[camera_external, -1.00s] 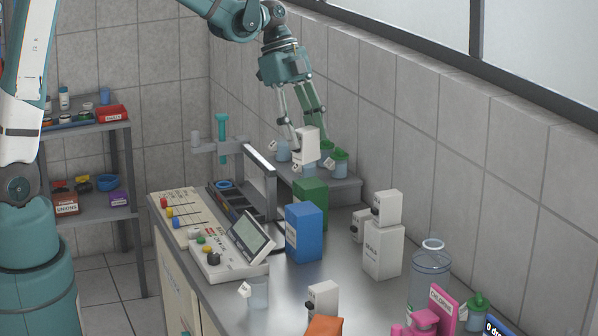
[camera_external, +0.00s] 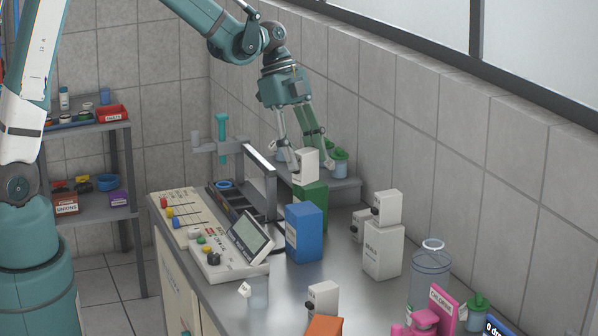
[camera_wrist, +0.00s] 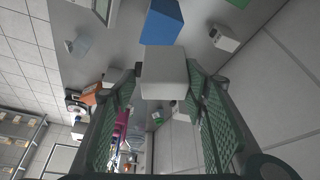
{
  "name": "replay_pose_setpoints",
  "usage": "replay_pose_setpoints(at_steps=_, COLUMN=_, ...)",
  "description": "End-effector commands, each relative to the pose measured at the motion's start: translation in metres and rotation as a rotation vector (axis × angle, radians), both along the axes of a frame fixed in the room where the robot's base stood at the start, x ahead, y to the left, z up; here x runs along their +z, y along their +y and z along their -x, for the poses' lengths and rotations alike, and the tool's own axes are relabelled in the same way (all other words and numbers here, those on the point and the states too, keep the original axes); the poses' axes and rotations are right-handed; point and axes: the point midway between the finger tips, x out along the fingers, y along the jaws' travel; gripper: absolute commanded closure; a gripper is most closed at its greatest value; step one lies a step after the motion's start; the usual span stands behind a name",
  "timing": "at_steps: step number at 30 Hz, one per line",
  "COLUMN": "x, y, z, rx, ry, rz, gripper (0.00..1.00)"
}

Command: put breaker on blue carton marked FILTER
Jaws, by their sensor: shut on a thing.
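My gripper (camera_external: 308,160) is shut on a white box-shaped breaker (camera_external: 303,168), one finger on each side. In the wrist view the breaker (camera_wrist: 165,72) sits between the green-padded fingers. The blue carton (camera_external: 305,232) stands upright on the bench, nearer the camera than the held breaker; its label is too small to read. Its blue side (camera_wrist: 163,20) shows beyond the breaker in the wrist view. A green carton (camera_external: 311,205) stands behind the blue one, and the breaker appears just over its top; I cannot tell whether they touch.
A grey console with a screen (camera_external: 250,238) is left of the blue carton. White boxes (camera_external: 383,250) stand to its right, one stacked on another. A beaker (camera_external: 258,292), another white breaker (camera_external: 323,298) and a clear bottle (camera_external: 430,272) are nearer the front. The wall bounds the right side.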

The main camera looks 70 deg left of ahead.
Motion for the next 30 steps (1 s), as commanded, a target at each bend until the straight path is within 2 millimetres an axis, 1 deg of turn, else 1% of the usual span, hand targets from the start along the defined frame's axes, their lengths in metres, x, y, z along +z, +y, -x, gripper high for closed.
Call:
replay_pose_setpoints(at_steps=3, x=-0.014, y=0.0, z=0.0, rx=0.0, ry=0.0, rz=0.0, gripper=0.7)
replay_pose_setpoints(at_steps=6, x=-0.022, y=0.0, z=0.0, rx=0.0, ry=0.0, rz=0.0, gripper=0.7)
replay_pose_setpoints(at_steps=9, x=-0.025, y=0.0, z=0.0, rx=0.0, ry=0.0, rz=0.0, gripper=0.7)
replay_pose_setpoints(at_steps=18, x=-0.025, y=0.0, z=0.0, rx=0.0, ry=0.0, rz=0.0, gripper=0.7)
replay_pose_setpoints(at_steps=22, x=-0.03, y=0.0, z=0.0, rx=0.0, ry=0.0, rz=0.0, gripper=0.7)
replay_pose_setpoints(at_steps=30, x=-0.057, y=0.0, z=0.0, rx=0.0, ry=0.0, rz=0.0, gripper=0.7)
